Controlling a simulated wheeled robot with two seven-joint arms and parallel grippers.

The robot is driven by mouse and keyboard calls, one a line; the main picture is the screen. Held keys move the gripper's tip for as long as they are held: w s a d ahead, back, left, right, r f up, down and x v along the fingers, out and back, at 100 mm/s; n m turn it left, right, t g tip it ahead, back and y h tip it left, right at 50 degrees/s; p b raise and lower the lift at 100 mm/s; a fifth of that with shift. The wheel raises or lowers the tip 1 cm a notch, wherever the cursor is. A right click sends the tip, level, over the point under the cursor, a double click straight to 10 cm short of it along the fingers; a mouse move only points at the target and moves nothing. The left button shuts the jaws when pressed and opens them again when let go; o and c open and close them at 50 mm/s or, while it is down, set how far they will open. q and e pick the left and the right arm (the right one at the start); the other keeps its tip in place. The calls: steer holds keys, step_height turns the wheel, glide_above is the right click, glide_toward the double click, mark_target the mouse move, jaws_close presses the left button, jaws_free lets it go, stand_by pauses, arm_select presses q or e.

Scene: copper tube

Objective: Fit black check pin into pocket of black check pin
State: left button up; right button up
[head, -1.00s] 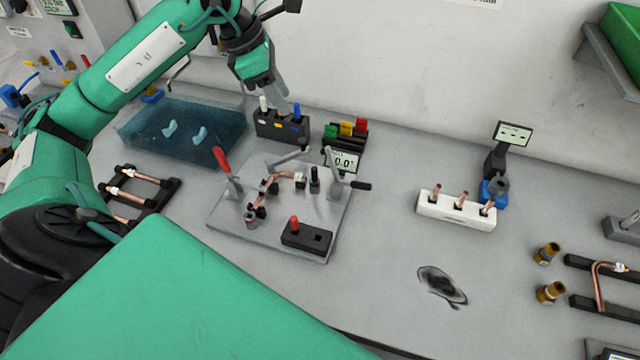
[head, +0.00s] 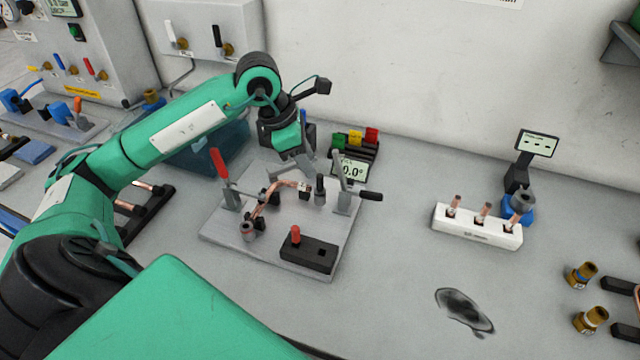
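A black pin (head: 320,190), which looks like the black check pin, stands upright on the metal fixture plate (head: 225,244), right of a bent copper tube (head: 264,202). A black block (head: 308,251) at the plate's front holds a red-topped pin (head: 295,235) at its left; a dark recess shows at its right, apparently the pocket. My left gripper (head: 303,168) points down over the plate's back part, just behind and above the black pin. Its grey fingers are seen from the side, so their opening is unclear. I see nothing held. My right gripper is not in view.
A red-handled clamp (head: 221,170) and a black-handled clamp (head: 346,196) rise on either side of the plate. Behind are a small display (head: 352,171) and coloured blocks (head: 356,140). A white holder with copper pieces (head: 477,228) stands right. The table between is clear.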

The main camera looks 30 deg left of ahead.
mark_target(320, 175)
arm_select(q)
steer(key=p+x, duration=0.1)
steer(key=x, duration=0.2)
steer(key=p+x, duration=0.1)
steer(key=x, duration=0.2)
steer(key=shift+d, duration=0.3)
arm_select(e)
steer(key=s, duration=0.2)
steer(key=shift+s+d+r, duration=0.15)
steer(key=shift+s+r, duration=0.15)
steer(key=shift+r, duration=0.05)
arm_select(q)
steer(key=shift+c, duration=0.2)
jaws_close()
